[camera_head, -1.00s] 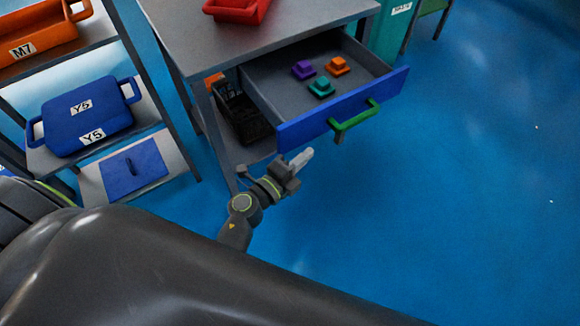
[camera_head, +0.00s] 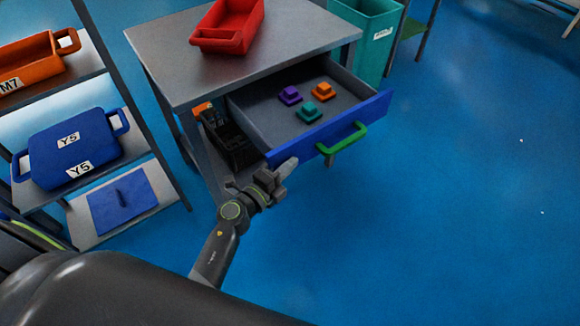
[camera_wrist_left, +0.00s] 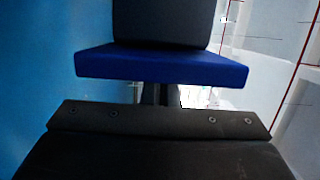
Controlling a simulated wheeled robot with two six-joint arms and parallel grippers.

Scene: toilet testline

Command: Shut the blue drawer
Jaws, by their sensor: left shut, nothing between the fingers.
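The blue drawer (camera_head: 372,110) is pulled out of the grey table. Its blue front carries a green handle (camera_head: 345,139). Purple, orange and teal pieces lie inside. My left gripper (camera_head: 287,168) is shut and empty, close to the left end of the drawer front. I cannot tell whether it touches the front. In the left wrist view, a blue panel (camera_wrist_left: 160,66) that looks like the drawer front is just ahead of the gripper, with a dark surface above it. My right gripper is not in view.
A red bin (camera_head: 228,42) stands on the grey table top (camera_head: 180,50). A black crate (camera_head: 228,148) is on the table's lower shelf. A rack with a blue Y5 box (camera_head: 72,145) and an orange bin (camera_head: 30,68) stands left. The blue floor right of the drawer is clear.

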